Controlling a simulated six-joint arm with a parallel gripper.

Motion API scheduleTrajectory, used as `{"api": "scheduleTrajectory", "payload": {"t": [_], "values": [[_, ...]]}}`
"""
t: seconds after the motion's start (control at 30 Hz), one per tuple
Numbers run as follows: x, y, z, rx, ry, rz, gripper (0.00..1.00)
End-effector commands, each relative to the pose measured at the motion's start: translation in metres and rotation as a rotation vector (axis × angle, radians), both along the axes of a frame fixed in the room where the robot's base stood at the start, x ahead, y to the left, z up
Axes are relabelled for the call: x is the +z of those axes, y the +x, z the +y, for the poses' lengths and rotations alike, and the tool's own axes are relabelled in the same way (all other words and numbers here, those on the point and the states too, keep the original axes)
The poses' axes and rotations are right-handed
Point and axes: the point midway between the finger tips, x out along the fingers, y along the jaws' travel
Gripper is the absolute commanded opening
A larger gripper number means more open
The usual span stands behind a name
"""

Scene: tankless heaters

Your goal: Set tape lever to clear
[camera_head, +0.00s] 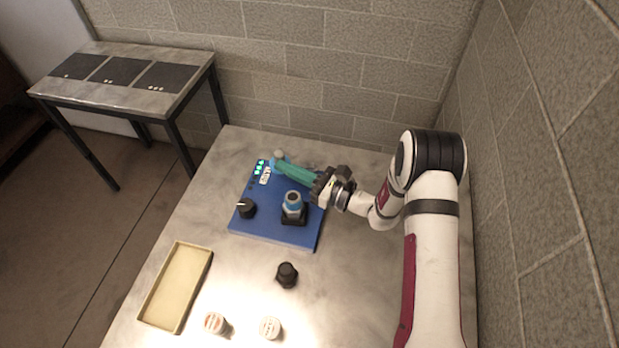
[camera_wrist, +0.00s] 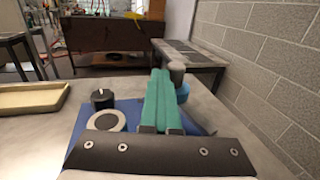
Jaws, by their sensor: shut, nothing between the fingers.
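A blue panel (camera_head: 262,228) lies on the marble table. At its far edge stands a small lever with a rounded grey knob (camera_head: 279,154) and a light blue part below it. I take this as the tape lever; its setting cannot be read. My gripper (camera_head: 276,163), with long teal fingers, is shut and empty, its tips right at the lever. In the wrist view the shut fingers (camera_wrist: 160,78) partly cover the lever, whose grey knob (camera_wrist: 177,72) shows just right of the tips. I cannot tell whether they touch.
A black dial (camera_head: 246,208) and a blue-and-white cylinder in a black base (camera_head: 293,214) stand on the panel. Green indicators (camera_head: 260,166) sit beside the lever. A tray (camera_head: 155,303), a black knob (camera_head: 287,275) and two small round containers are nearer. A block wall stands behind.

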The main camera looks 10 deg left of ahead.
Motion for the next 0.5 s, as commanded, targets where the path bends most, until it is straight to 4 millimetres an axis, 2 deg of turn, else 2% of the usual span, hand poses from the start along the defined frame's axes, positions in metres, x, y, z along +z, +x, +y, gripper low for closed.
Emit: {"api": "scheduleTrajectory", "payload": {"t": [0.2, 0.5], "values": [[0.001, -0.007, -0.009, -0.004, 0.001, -0.001, 0.0], [0.0, -0.058, -0.059, -0.004, 0.0, 0.002, 0.0]]}}
